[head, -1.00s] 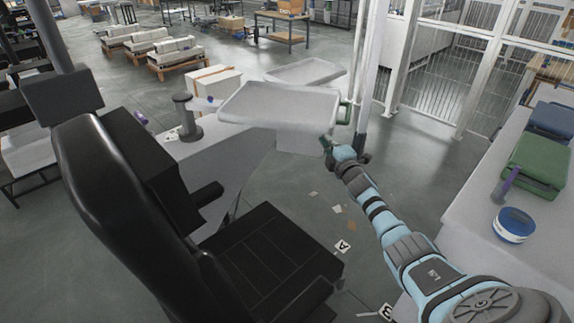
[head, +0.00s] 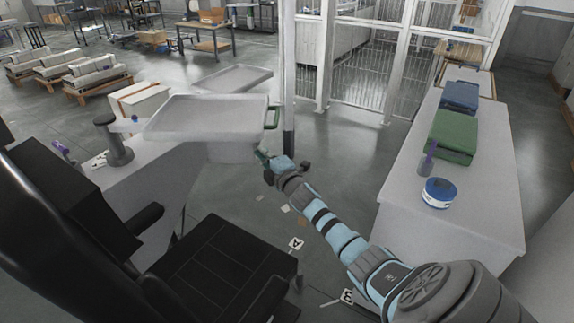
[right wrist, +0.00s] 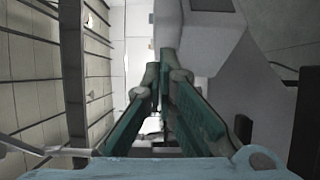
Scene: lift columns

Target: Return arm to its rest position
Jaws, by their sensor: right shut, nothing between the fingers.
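My right arm reaches in from the lower right of the head view. Its right gripper (head: 266,160) is shut and empty, with teal fingers. It hangs in the air just below and beside the green handle (head: 273,117) at the right end of a pale grey tray (head: 205,112). I cannot tell how wide the gap to the handle is. In the right wrist view the two teal fingers (right wrist: 163,72) come together at the tips with nothing held. My left gripper is not in view.
A black chair (head: 225,265) stands at the lower left. On the right a long white table (head: 440,235) bears a blue-and-white tin (head: 439,194), a purple-topped grey item (head: 427,160), a green case (head: 453,137) and a blue case (head: 460,97). Open floor (head: 340,165) lies between.

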